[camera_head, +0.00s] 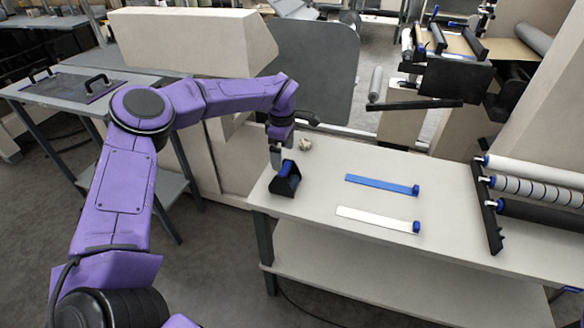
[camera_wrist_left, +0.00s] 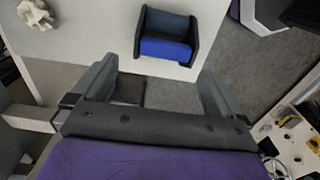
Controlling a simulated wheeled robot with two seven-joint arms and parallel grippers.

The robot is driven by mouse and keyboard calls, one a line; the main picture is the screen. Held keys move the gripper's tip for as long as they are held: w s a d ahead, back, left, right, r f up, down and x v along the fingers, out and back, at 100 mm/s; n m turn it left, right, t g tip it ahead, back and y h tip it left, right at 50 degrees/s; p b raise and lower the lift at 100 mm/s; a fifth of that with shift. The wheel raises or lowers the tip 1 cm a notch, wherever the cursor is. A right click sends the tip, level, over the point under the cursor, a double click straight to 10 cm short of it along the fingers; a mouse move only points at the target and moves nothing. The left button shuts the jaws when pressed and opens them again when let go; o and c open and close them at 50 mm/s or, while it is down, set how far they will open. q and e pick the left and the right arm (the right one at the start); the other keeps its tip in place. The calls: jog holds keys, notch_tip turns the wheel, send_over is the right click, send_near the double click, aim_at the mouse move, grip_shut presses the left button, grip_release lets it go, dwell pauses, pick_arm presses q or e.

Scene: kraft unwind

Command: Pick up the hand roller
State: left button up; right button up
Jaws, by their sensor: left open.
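A black U-shaped piece with a blue middle (camera_head: 287,181), which looks like the hand roller in a cradle, stands near the left end of the light table (camera_head: 330,238). It also shows in the left wrist view (camera_wrist_left: 167,47), beyond my open fingers. My left gripper (camera_head: 281,157) is just above and beside it in the head view, pointing down. In the left wrist view my left gripper (camera_wrist_left: 158,78) has its two fingers wide apart with nothing between them. I cannot tell the exact gap to the piece. My right gripper is not in view.
A blue strip (camera_head: 380,185) and a white strip (camera_head: 376,219), both with blue ends, lie on the table. A crumpled beige lump (camera_head: 305,145) lies near its back edge. A black bracket (camera_head: 487,207) with several rollers is at the right.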

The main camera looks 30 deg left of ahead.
aim_at(286, 169)
pick_arm(q)
jog(key=f+p, duration=0.1)
jog(key=f, duration=0.1)
jog(key=f+p, duration=0.1)
jog(key=f, duration=0.2)
jog(key=d+f+p, duration=0.1)
jog(key=f, duration=0.2)
jog(key=shift+s, duration=0.1)
jog(key=shift+s+a+f, duration=0.1)
jog(key=shift+a+f, duration=0.05)
jog(key=shift+f, duration=0.3)
jog(key=c, duration=0.9)
jog(key=shift+r, duration=0.15)
jog(key=shift+r, duration=0.25)
jog(key=r, duration=0.2)
jog(key=r+b, duration=0.1)
jog(key=shift+s+d, duration=0.1)
jog(key=shift+d, duration=0.15)
jog(key=s+d+r+b, duration=0.1)
jog(key=s+d+r, duration=0.1)
jog(key=s+r, duration=0.1)
jog(key=s+d+r+b, duration=0.1)
jog(key=s+d+r, duration=0.2)
jog(key=s, duration=0.1)
jog(key=s+d+r+b, duration=0.2)
jog(key=s+r, duration=0.1)
jog(key=s, duration=0.1)
jog(key=shift+s+d+r, duration=0.1)
jog(key=shift+d+r, duration=0.05)
jog(key=shift+d, duration=0.25)
